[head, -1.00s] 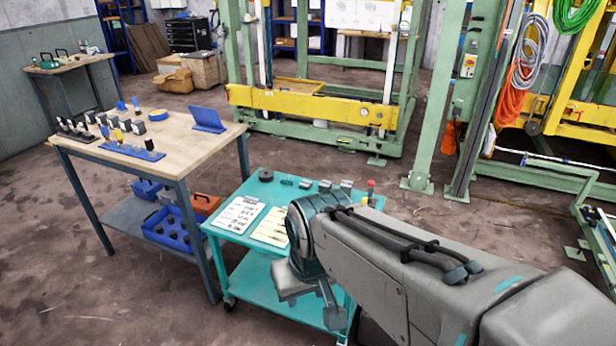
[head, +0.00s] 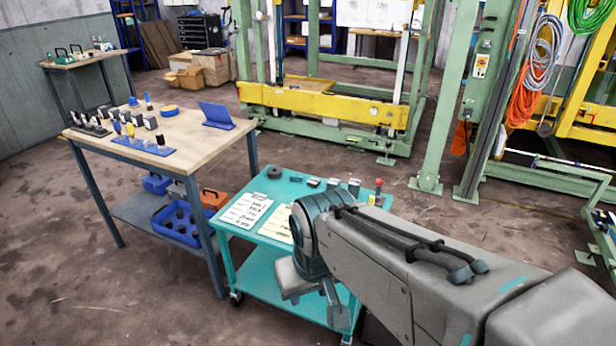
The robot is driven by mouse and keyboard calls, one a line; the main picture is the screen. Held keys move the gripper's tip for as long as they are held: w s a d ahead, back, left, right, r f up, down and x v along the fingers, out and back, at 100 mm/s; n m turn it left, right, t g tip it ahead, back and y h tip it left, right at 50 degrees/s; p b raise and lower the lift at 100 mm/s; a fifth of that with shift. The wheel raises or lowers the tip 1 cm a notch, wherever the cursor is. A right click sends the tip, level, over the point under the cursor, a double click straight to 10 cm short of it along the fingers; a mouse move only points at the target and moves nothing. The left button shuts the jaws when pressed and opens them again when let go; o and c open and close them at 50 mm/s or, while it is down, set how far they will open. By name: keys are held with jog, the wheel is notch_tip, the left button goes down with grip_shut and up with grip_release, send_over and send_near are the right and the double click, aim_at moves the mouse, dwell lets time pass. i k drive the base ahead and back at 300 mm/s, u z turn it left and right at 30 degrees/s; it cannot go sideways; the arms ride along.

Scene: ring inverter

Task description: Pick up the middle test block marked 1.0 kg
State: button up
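Three small grey blocks stand in a row along the back of the teal cart (head: 262,262). The middle block (head: 333,183) sits between the left block (head: 313,182) and the right block (head: 354,186). They are too small for me to read any mark, so I cannot confirm which says 1.0 kg. My gripper (head: 312,298) hangs below my bent arm, in front of the cart and apart from the blocks. Its fingers are too unclear to tell whether they are open.
A dark round puck (head: 274,172), two paper sheets (head: 246,210) and a red-topped item (head: 378,190) are also on the cart. A wooden table (head: 185,128) with several blocks and blue holders stands left. Green and yellow frames rise behind. Open floor lies between.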

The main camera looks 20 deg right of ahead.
aim_at(333, 184)
jog(key=u, duration=0.55)
jog(key=k, duration=0.65)
jog(key=u, duration=0.65)
jog(key=i, duration=1.15)
jog(key=z, duration=0.45)
jog(key=i, duration=1.3)
jog(key=z, duration=1.6)
jog(key=i, duration=0.7)
jog(key=z, duration=0.7)
